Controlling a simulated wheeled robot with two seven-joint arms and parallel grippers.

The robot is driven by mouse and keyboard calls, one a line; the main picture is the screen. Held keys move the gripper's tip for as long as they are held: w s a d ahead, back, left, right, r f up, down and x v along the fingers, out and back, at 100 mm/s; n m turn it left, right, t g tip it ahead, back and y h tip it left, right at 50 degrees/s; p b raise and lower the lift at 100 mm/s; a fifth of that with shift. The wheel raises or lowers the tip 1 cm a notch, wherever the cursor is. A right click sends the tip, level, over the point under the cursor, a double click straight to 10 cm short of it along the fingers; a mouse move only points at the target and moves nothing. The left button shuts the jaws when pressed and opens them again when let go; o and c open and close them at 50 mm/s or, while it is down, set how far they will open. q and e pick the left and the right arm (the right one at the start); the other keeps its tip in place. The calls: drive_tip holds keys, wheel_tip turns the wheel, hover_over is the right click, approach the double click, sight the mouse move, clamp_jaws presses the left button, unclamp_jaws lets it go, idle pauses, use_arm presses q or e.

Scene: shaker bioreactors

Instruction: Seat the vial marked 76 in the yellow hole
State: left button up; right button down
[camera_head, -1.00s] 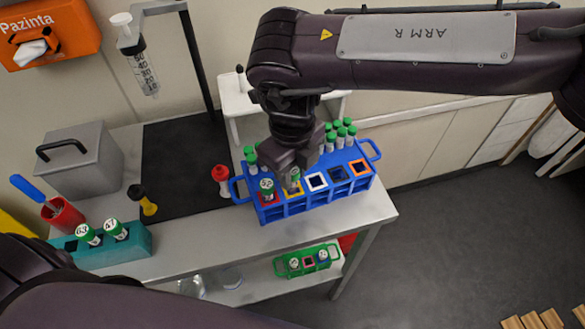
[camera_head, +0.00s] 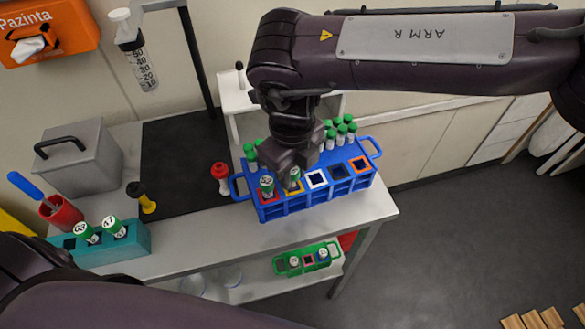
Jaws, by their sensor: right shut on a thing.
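The blue rack (camera_head: 292,207) stands on the metal table, with a row of coloured-rim holes along its front. A green-capped vial (camera_head: 293,178) is at the yellow hole (camera_head: 293,188); its number is too small to read. My right gripper (camera_head: 293,170) is shut on this vial from above and hides part of it. How deep the vial sits in the hole I cannot tell. Another green-capped vial (camera_head: 267,184) stands in the red hole just left. The white (camera_head: 317,179), dark blue and orange holes look empty. My left arm shows at lower left, its gripper out of view.
A teal rack (camera_head: 120,246) holds two green-capped vials at left. Several green-capped tubes stand at the blue rack's back. A red-topped object (camera_head: 221,176) is close to its left end. A green rack (camera_head: 308,259) sits on the lower shelf.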

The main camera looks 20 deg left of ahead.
drive_tip(key=shift+f+b, duration=0.3)
drive_tip(key=shift+f, duration=0.2)
drive_tip(key=c, duration=1.1)
unclamp_jaws()
drive_tip(key=shift+r, duration=0.1)
wheel_tip(320, 180, up, 8)
drive_tip(key=shift+f+b, duration=0.15)
drive_tip(key=shift+b, duration=0.45)
